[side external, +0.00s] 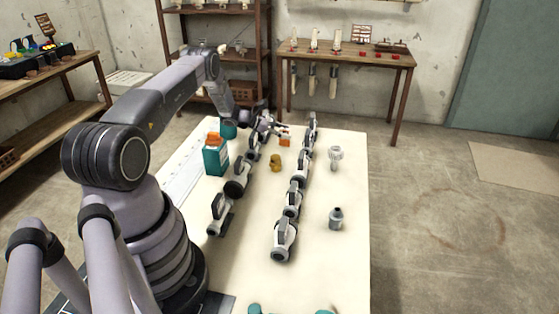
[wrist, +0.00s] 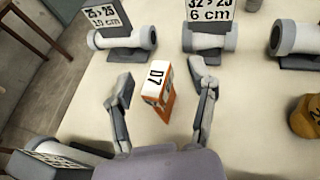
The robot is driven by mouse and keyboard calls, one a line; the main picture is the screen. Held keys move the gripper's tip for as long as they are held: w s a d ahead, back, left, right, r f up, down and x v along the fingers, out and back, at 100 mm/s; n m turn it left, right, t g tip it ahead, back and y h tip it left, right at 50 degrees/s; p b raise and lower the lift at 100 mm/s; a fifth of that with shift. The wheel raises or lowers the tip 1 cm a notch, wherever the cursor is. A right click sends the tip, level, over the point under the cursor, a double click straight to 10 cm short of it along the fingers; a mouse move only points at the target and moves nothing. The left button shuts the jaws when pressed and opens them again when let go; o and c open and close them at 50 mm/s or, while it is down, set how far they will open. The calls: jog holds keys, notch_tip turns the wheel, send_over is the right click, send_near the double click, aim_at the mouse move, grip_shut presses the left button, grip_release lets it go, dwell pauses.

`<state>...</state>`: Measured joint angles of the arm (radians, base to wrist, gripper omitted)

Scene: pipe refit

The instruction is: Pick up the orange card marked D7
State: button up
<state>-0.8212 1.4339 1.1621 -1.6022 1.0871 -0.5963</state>
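The orange card marked D7 (wrist: 158,84) shows in the wrist view as a small box shape, with a white top face lettered D7 and orange sides. It stands on the pale table between my open fingers, with a gap on each side. In the side view the orange card (side external: 285,142) is a small orange spot near the far end of the table. My gripper (wrist: 163,92) is open and empty around it. In the side view my gripper (side external: 283,131) is small, just above and beside the card.
Grey-white pipe pieces in dark holders stand in rows, one signed 32 > 25, 6 cm (wrist: 209,37). A yellow-brown part (wrist: 306,117) is at the right. A teal box (side external: 216,160) with orange contents stands left of the rows. Bare table (wrist: 255,110) lies right of my gripper.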

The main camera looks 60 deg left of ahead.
grip_shut()
